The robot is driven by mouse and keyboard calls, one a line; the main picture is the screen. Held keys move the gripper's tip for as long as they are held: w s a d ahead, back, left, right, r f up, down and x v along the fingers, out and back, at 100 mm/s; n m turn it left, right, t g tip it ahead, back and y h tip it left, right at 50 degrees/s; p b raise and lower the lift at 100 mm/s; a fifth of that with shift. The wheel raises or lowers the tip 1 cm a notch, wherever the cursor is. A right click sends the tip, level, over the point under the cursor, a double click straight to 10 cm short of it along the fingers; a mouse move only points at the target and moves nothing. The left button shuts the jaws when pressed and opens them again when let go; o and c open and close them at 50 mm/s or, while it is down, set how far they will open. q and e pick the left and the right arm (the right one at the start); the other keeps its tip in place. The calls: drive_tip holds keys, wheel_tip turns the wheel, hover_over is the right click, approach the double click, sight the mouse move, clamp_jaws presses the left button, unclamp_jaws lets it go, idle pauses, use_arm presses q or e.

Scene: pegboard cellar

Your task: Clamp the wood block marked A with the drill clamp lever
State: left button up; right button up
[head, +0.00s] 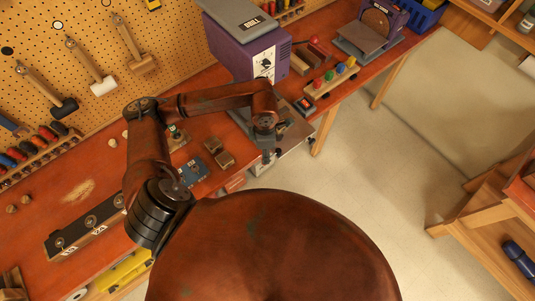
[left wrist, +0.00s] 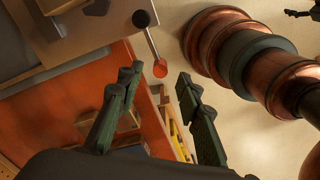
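In the left wrist view, a lever (left wrist: 151,43) with a dark round pivot and an orange-red tip sticks out past the edge of a pale plate (left wrist: 85,40). Part of a brown wood block (left wrist: 58,4) shows on that plate at the top left; no letter is readable on it. My left gripper (left wrist: 158,88) is open and empty, its two dark fingers apart, with the lever tip ahead of the gap between them. In the head view my left gripper (head: 268,150) is over the drill's grey base, and my arm hides much of it.
A purple machine (head: 245,45) stands behind my left arm. Small brown blocks (head: 218,152) and a blue board (head: 190,172) lie on the orange-red bench (head: 210,190). A rack of coloured knobs (head: 330,82) is at the right. The floor (head: 370,160) is clear.

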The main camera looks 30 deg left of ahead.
use_arm(q)
drive_tip(key=f, duration=0.3)
drive_tip(key=f+p, duration=0.1)
drive_tip(key=f, duration=0.1)
drive_tip(key=shift+s+a+f, duration=0.1)
drive_tip(key=shift+s+a, duration=0.1)
drive_tip(key=shift+s, duration=0.05)
drive_tip(key=shift+f, duration=0.7)
drive_tip(key=c, duration=0.7)
clamp_jaws()
use_arm(e)
drive_tip(key=shift+s+a+r, duration=0.1)
drive_tip(key=shift+s+r, duration=0.55)
drive_tip(key=shift+s, duration=0.3)
use_arm(q)
drive_tip(key=shift+d, duration=0.1)
